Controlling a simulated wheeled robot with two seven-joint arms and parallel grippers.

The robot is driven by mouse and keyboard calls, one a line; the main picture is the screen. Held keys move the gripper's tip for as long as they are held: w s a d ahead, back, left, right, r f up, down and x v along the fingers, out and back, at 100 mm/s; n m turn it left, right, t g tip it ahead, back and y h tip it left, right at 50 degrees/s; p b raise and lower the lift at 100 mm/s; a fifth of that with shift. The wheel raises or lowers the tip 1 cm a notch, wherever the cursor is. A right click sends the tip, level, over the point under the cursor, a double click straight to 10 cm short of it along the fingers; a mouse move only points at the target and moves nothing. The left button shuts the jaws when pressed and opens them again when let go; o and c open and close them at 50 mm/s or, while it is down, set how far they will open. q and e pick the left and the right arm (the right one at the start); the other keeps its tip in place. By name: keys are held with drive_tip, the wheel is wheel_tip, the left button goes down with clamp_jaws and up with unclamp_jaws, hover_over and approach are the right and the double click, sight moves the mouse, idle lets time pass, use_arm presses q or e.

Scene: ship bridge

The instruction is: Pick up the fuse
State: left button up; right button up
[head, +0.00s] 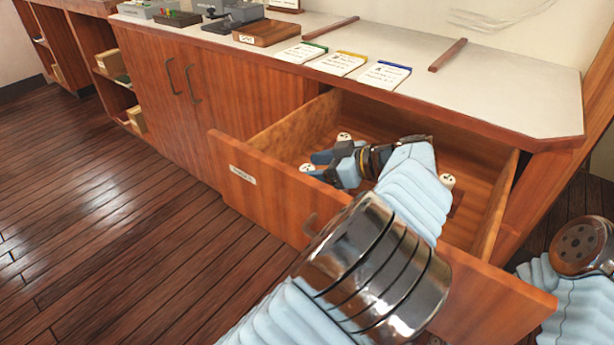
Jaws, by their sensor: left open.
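An open wooden drawer (270,185) holds several small white round pieces with dark dots, which look like fuses. One fuse (307,167) lies at my left gripper's fingertips. Another fuse (344,137) is just behind the gripper, and a third (447,181) is to the right of my wrist. My left gripper (313,166) is open inside the drawer, its blue fingers pointing left toward the nearest fuse. I cannot tell whether they touch it. My left arm hides much of the drawer floor. My right gripper is not in view; part of my right arm shows at lower right.
The countertop (480,75) above the drawer carries notepads (338,63), wooden bars (447,55) and a wooden box (266,32). Closed cabinet doors (180,80) and open shelves are to the left. The plank floor (100,220) in front is clear.

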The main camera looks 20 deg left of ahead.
use_arm(q)
drive_tip(key=c, duration=1.1)
drive_tip(key=shift+c, duration=0.2)
